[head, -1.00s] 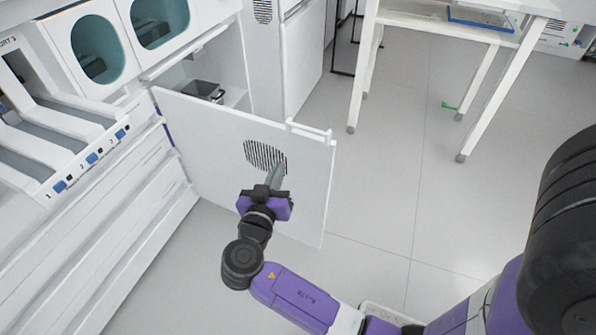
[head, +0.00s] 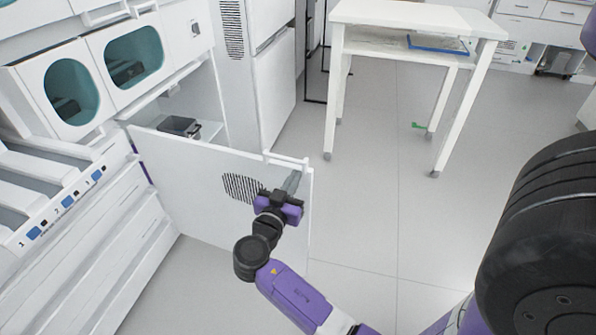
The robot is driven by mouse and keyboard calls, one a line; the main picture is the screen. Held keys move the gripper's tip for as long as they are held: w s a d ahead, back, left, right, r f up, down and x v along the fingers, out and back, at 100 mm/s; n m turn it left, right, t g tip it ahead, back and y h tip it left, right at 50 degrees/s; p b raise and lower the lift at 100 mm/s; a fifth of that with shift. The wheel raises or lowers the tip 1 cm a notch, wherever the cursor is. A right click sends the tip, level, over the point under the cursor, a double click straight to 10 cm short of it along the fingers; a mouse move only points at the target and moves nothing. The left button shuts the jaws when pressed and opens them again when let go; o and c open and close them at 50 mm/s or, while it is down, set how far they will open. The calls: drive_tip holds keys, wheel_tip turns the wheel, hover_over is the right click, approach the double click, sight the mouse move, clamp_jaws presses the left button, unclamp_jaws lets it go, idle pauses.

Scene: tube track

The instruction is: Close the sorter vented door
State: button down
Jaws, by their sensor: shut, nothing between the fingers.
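The sorter's vented door (head: 195,193) is a white panel with a dark slotted vent (head: 242,187) and a raised handle strip on its top right edge. It stands wide open, jutting out from the sorter (head: 85,205) at the left. My gripper (head: 291,182) is shut and empty. It appears in front of the door's outer face, right of the vent and near the free edge. I cannot tell whether the fingertips touch the panel.
A dark box (head: 180,126) sits inside the open compartment behind the door. A white table (head: 420,22) with a shelf stands at the back right. A tall white cabinet (head: 270,85) stands behind the door. The floor right of the door is clear.

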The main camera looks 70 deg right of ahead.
sight(302, 165)
drive_tip(key=shift+d, duration=1.55)
drive_tip(key=shift+d, duration=0.1)
